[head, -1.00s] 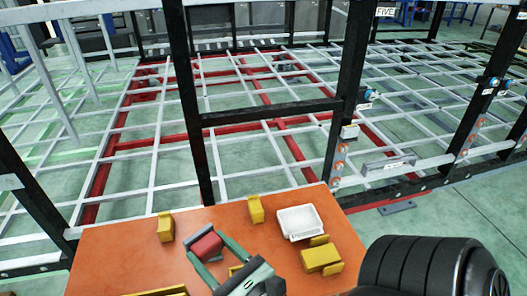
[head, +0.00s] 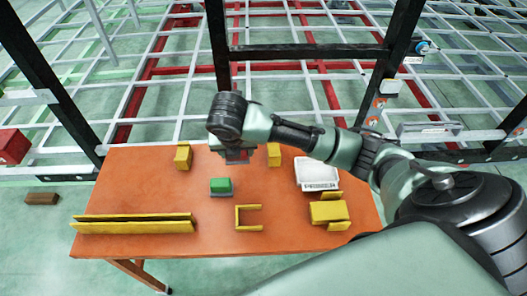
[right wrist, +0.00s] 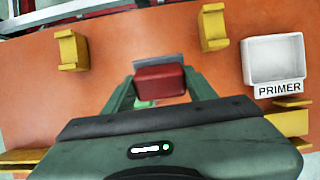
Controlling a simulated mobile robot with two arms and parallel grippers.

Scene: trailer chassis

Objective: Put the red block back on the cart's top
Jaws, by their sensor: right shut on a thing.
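The red block (right wrist: 160,80) sits between the two green fingers of my right gripper (right wrist: 160,91) in the right wrist view, and the gripper is shut on it. In the head view my right gripper (head: 237,155) hangs over the far part of the orange cart top (head: 290,215), mostly hidden under my wrist. The block is largely covered there, and I cannot tell its height above the surface. A green block (head: 220,186) on a grey base stands on the orange top just in front of the gripper. My left gripper is not in view.
Yellow brackets (head: 183,157) stand around the orange top. A white PRIMER tray (head: 317,174) is at its right, and a long yellow channel (head: 135,224) at its front left. The black upright (head: 218,65) and chassis grid rise behind. A red box (head: 12,147) is at far left.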

